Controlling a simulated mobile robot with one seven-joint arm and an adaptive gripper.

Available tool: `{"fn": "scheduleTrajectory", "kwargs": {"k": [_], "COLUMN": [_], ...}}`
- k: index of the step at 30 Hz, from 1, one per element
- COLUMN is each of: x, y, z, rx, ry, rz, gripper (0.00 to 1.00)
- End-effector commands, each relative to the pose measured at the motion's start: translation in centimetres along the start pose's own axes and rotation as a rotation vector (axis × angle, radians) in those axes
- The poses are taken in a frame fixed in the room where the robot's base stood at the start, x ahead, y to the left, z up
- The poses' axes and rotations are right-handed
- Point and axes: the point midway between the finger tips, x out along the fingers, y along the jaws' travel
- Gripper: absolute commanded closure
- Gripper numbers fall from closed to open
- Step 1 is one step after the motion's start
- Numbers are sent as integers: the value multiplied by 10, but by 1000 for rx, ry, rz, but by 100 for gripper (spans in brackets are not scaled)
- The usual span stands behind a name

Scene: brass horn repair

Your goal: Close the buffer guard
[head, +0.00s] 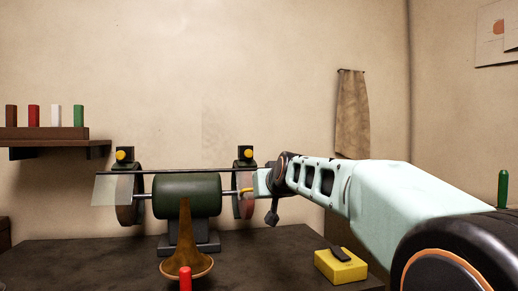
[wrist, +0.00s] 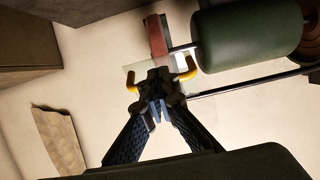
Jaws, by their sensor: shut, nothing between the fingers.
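The buffer has a green motor body (head: 187,194) on a dark bench, with a wheel on each side. A thin dark bar (head: 190,170) runs across it. A pale clear guard panel (head: 112,190) shows at the left end; a clear piece also shows behind my fingers in the wrist view (wrist: 143,68). I cannot tell whether they are one panel. My gripper (head: 252,192) is at the right wheel (head: 244,203), fingers shut and empty. In the wrist view, a yellow handle (wrist: 188,73) shows on both sides of my fingertips (wrist: 158,82). Contact with it is unclear.
A brass horn bell (head: 186,262) and a red cylinder (head: 185,279) stand in front of the motor. A yellow box (head: 341,267) lies at right on the bench (head: 95,262). A shelf (head: 50,140) with coloured blocks and a hanging cloth (head: 352,115) are on the wall.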

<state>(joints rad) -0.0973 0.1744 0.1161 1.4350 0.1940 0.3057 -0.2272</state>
Motion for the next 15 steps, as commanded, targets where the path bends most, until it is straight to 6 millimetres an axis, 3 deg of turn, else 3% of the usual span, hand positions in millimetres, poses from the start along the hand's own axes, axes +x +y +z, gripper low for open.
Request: {"fn": "scheduleTrajectory", "kwargs": {"k": [6,15], "x": [19,25], "y": [1,0], "z": [18,21], "rx": [1,1], "ry": [-2,-1], "rz": [1,0], "gripper": [100,100]}}
